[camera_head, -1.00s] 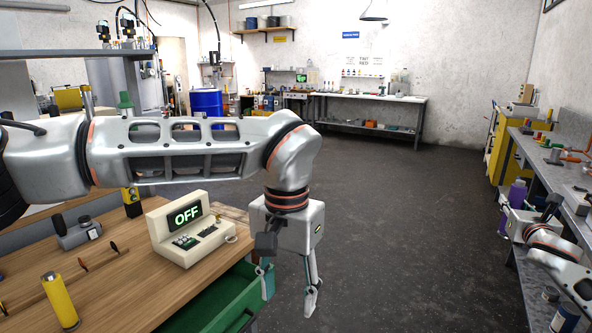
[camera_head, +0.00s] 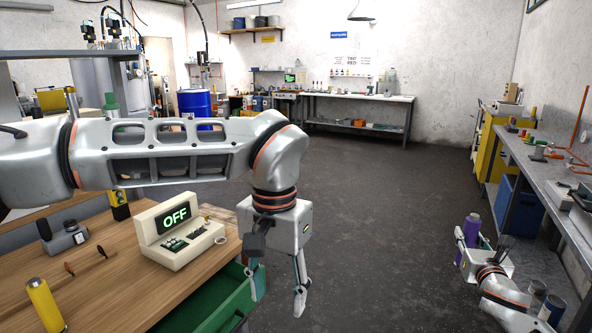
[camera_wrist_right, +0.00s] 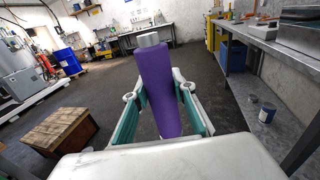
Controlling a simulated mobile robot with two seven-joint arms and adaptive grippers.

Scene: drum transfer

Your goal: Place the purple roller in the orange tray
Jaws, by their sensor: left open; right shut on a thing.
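The purple roller (camera_head: 471,231) stands upright, slightly tilted, in my right gripper (camera_head: 468,245), at the lower right of the head view. In the right wrist view the roller (camera_wrist_right: 158,85) has a grey metal end on top and sits between the two green-padded fingers, which are shut on it. It is in the air above the floor. My left gripper (camera_head: 277,285) hangs open and empty, pointing down, beside the green drawer. I cannot clearly make out an orange tray; a small orange item (camera_head: 376,126) shows on the far bench's lower shelf.
A grey workbench (camera_head: 525,180) with tools runs along the right, near my right arm, with a blue bin (camera_head: 518,205) under it. A wooden table (camera_head: 125,280) with an OFF display device (camera_head: 178,230) and an open green drawer (camera_head: 215,303) is at left. The middle floor is clear.

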